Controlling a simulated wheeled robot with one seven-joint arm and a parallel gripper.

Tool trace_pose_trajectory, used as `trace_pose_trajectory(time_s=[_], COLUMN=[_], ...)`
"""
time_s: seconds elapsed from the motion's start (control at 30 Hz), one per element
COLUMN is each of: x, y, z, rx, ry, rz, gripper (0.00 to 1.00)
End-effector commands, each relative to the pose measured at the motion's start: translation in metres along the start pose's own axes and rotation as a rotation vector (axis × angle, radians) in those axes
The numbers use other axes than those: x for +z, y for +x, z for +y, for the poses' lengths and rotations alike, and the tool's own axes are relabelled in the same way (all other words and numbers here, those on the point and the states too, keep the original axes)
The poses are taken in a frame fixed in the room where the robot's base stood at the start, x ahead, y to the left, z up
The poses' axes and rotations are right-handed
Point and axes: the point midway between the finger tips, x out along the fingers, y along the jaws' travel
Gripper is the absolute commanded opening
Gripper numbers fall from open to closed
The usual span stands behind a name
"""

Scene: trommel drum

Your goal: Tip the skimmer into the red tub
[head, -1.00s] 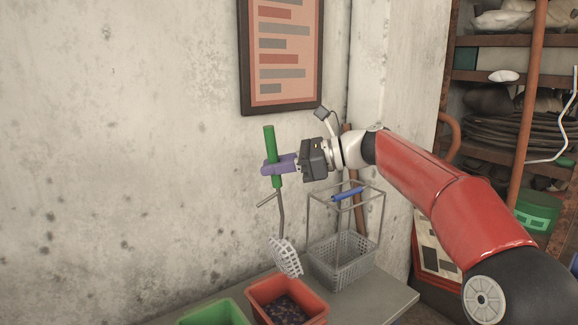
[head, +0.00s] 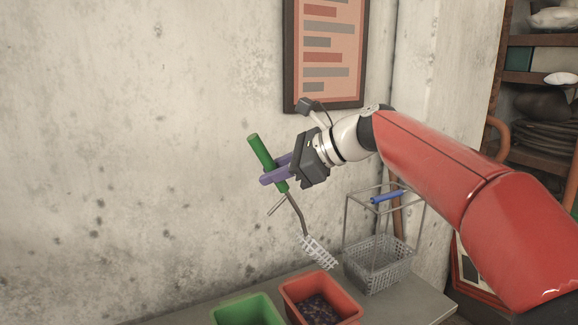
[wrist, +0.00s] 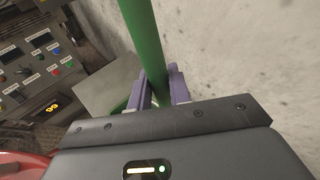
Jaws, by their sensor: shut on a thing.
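The skimmer has a green handle (head: 266,160), a thin bent metal neck and a pale slotted head (head: 318,251). My gripper (head: 276,171) is shut on the green handle with its purple fingers. The skimmer is tilted, with its head low and to the right, above the red tub (head: 344,291). Dark small pieces (head: 319,308) lie in the red tub. In the wrist view the green handle (wrist: 143,40) runs between the fingers (wrist: 162,90); the skimmer's head is hidden there. I cannot tell whether the head holds anything.
A green tub (head: 226,313) stands left of the red tub on the grey bench (head: 422,301). A grey wire basket (head: 378,268) with a blue-gripped tall handle stands behind right. The wall is close behind, with a framed chart (head: 330,50).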

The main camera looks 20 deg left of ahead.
Motion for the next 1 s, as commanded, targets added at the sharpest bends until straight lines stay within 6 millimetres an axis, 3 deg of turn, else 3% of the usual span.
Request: trace_pose_trajectory(time_s=[0.5,0.73,1.0], x=[0.024,0.025,0.024], y=[0.040,0.047,0.071], z=[0.038,0.045,0.066], rx=[-0.018,-0.022,-0.032], ry=[-0.153,-0.178,-0.266], rz=[0.169,0.200,0.299], gripper=[0.00,0.00,0.00])
